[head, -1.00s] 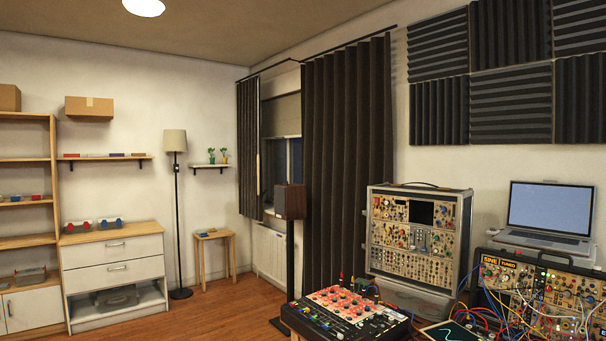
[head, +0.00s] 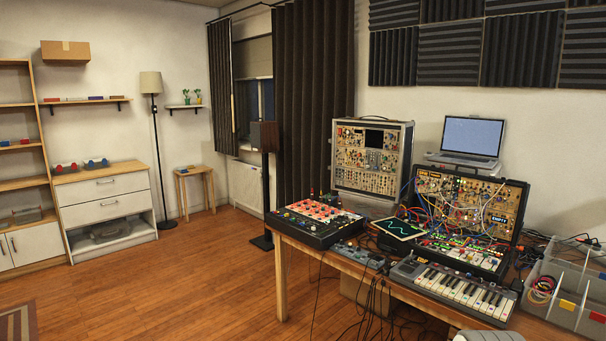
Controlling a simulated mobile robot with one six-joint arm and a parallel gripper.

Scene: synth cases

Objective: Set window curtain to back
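The dark window curtain hangs in two panels from a rod in the far corner. The wide right panel (head: 312,100) hangs in long folds, its lower end behind the desk gear. The narrower left panel (head: 221,90) hangs at the left side of the window (head: 252,100). A gap between the panels leaves part of the window and a partly lowered blind (head: 252,58) showing. My gripper is not in view.
A wooden desk (head: 283,285) with synthesizers, a keyboard (head: 455,288) and cables fills the right side. A speaker on a stand (head: 265,136) stands before the window. A small stool (head: 195,190) and floor lamp (head: 151,82) stand left. Open wooden floor (head: 170,290) lies left of the desk.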

